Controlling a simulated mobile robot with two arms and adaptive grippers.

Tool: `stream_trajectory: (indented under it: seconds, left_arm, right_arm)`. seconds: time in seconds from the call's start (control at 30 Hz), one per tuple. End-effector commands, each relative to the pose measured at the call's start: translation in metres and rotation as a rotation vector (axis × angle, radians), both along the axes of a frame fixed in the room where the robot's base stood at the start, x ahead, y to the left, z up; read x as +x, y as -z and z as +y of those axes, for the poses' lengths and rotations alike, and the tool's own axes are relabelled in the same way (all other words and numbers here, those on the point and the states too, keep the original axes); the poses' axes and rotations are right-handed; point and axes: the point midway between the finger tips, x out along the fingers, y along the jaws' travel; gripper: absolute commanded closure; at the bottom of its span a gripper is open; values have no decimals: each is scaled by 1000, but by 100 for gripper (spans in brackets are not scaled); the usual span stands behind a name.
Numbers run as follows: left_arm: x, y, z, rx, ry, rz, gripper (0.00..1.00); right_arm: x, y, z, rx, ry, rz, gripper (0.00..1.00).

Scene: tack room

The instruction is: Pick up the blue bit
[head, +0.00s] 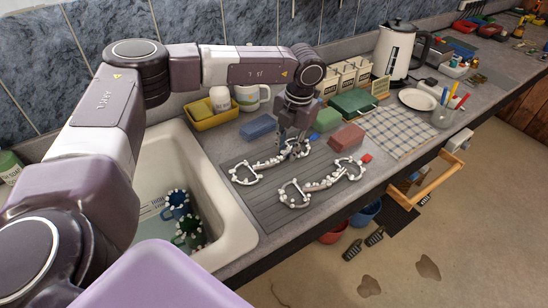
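Two snaffle-like bits dotted with white foam lie on the grey ribbed drain mat (262,208) beside the sink. The rear bit (246,174) and the front bit (294,193) both look pale and metallic; I cannot make out a blue colour on either. My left gripper (291,147) points down at the right end of the rear bit, its fingers at or just above the ring there. The fingers are small and dark, and I cannot tell whether they grip it. My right gripper is not in view.
The white sink (222,212) holds a blue foamy item (177,205) and a green one (188,232). Blue (258,127), green (327,119) and pink (346,138) blocks stand behind the mat. A mug (249,97), yellow caddy (214,121) and kettle (393,52) stand farther back.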

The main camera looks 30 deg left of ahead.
Motion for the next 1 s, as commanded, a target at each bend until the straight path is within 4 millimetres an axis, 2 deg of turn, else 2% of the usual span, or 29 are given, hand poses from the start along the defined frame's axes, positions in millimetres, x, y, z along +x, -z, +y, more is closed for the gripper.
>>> stream_trajectory:
  seconds: [0.1,0.3,0.77,1.0]
  left_arm:
    - [0,0,0,0,0,0,78]
    - [0,0,0,0,0,0,100]
    - [1,-2,0,0,0,-2,100]
    - [1,-22,0,-2,1,-4,100]
  right_arm:
    - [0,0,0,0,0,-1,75]
    - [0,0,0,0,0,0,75]
    - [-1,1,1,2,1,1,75]
    - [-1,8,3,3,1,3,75]
